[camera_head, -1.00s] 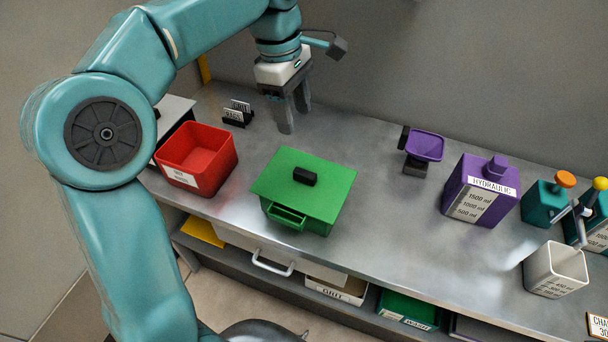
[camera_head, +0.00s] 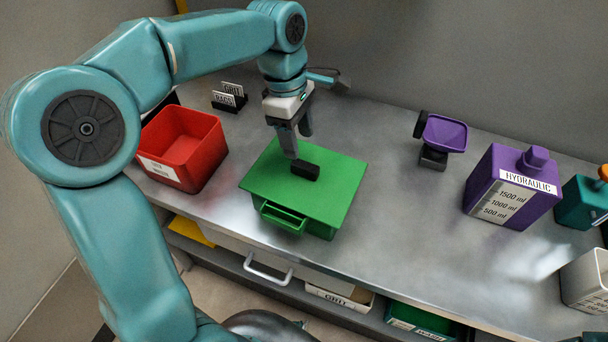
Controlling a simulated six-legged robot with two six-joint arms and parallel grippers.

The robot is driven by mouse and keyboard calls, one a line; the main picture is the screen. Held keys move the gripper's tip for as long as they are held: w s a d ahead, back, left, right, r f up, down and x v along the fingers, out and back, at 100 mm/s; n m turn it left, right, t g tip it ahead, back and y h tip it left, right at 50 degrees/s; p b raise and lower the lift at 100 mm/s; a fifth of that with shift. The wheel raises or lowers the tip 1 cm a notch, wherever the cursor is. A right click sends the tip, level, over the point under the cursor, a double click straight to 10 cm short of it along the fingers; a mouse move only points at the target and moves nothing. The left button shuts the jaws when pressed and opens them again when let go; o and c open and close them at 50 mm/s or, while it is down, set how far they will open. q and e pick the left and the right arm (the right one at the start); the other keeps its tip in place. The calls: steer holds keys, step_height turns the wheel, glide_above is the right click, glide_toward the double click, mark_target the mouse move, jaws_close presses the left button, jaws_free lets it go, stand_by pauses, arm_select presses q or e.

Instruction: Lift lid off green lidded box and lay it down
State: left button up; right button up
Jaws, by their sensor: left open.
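The green lidded box (camera_head: 325,230) stands on the metal bench in the middle of the head view, with a small drawer-like tray or handle at its front. Its flat green lid (camera_head: 330,196) is on top and carries a black knob (camera_head: 305,170). My left gripper (camera_head: 297,145) points down just behind and above the knob, its dark fingers apart. One fingertip overlaps the far edge of the lid in the picture; I cannot tell whether it touches. Nothing is held. My right gripper is not in view.
A red open bin (camera_head: 185,148) stands left of the box. A purple scoop-like tray (camera_head: 443,133) on a dark stand, a purple hydraulic jug (camera_head: 512,188) and a teal container (camera_head: 582,202) stand to the right. Bare bench (camera_head: 400,215) lies between box and jug.

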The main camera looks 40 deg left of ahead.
mark_target(305, 165)
arm_select(q)
steer(key=shift+w+f, duration=0.2)
steer(key=shift+f, duration=0.35)
steer(key=shift+w+f, duration=0.15)
steer(key=shift+f, duration=0.35)
steer(key=f, duration=0.2)
steer(key=d+f, duration=0.1)
steer(key=f, duration=0.2)
steer(key=shift+d, duration=0.1)
steer(key=shift+s, duration=0.3)
steer(key=shift+c, duration=0.6)
steer(key=shift+w, duration=0.1)
jaws_close()
